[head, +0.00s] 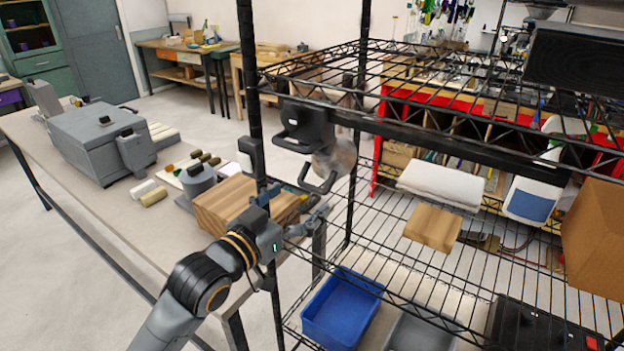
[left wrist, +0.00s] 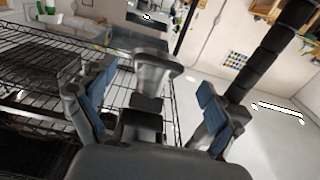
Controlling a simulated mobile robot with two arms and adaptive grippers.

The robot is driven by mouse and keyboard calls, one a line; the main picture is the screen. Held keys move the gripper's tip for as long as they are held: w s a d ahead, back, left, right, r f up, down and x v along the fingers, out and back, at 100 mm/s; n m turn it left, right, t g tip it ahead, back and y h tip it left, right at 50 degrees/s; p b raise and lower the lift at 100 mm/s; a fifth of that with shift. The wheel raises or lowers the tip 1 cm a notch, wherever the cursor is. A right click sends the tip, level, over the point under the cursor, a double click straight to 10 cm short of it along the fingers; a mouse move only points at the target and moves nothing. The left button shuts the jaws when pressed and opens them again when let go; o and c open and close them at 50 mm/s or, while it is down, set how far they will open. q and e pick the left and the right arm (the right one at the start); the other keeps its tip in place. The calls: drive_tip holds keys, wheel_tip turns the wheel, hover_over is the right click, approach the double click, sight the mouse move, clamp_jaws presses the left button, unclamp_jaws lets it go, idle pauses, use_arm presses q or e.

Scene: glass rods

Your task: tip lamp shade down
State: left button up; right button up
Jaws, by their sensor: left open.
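A black lamp-like fixture (head: 304,122) with a boxy head hangs at the front edge of the wire shelf in the head view. A dark loop-shaped handle (head: 319,185) shows below it; a rounded, greyish translucent part is beside it. I cannot tell clearly which part is the shade. My left gripper (head: 297,208) is open below the handle, fingers pointing up toward it. In the left wrist view, a grey loop-shaped part (left wrist: 155,75) on a dark base stands between my two open fingers (left wrist: 150,102), with no clear contact. My right gripper is out of view.
The black wire rack (head: 350,128) has posts and shelves close around my left arm. A wooden block (head: 225,203) lies on the bench beside my gripper. A blue bin (head: 342,308) and a wood block (head: 432,228) are on lower shelves.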

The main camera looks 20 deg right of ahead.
sight(310, 190)
use_arm(q)
drive_tip(key=p+x, duration=0.1)
drive_tip(key=x, duration=0.2)
drive_tip(key=shift+w+d+r, duration=0.1)
drive_tip(key=shift+w+d, duration=0.55)
drive_tip(key=shift+d, duration=0.15)
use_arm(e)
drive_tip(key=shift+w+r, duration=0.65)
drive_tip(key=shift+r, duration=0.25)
use_arm(q)
drive_tip(key=shift+c, duration=0.2)
drive_tip(key=c, duration=1.6)
drive_tip(key=shift+a, duration=0.1)
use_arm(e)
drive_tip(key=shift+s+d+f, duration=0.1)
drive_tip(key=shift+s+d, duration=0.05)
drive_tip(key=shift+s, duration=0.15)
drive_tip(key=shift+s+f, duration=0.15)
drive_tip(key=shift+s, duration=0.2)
